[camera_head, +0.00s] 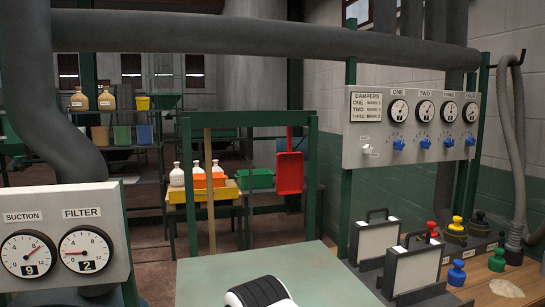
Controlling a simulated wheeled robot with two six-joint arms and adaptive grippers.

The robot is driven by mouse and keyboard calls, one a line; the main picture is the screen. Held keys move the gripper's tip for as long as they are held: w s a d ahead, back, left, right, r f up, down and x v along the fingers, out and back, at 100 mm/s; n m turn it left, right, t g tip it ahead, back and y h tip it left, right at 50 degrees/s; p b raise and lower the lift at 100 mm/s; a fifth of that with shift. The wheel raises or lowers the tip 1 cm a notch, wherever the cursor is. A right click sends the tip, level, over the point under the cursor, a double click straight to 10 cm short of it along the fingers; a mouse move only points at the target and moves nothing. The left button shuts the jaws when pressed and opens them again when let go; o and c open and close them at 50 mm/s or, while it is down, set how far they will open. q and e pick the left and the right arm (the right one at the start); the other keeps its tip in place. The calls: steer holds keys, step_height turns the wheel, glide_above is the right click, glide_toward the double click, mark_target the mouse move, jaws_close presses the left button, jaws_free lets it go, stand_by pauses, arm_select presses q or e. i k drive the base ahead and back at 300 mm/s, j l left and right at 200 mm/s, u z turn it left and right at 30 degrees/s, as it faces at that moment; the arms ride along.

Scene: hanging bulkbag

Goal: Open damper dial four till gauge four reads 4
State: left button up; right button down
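The pale damper panel (359,133) hangs at the right between green posts, with a row of round gauges labelled ONE to FOUR. Gauge four (471,111) is at the right end, white-faced with a dark rim; its needle is too small to read. Damper dial four (470,141), a blue knob, sits directly below it. Similar blue knobs sit under gauge one (398,110), gauge two (424,110) and gauge three (449,111). Neither of my grippers is in view, and nothing touches dial four.
A white knob (367,149) sits at the panel's lower left. A green-grey table (330,272) lies in front. Below the panel, handled boards (414,268) and coloured knobbed weights (456,275) stand on a bench. A suction and filter gauge panel (60,276) stands left. A thick pipe (250,36) crosses above.

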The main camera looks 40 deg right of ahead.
mark_target(471, 141)
steer(key=z, duration=2.05)
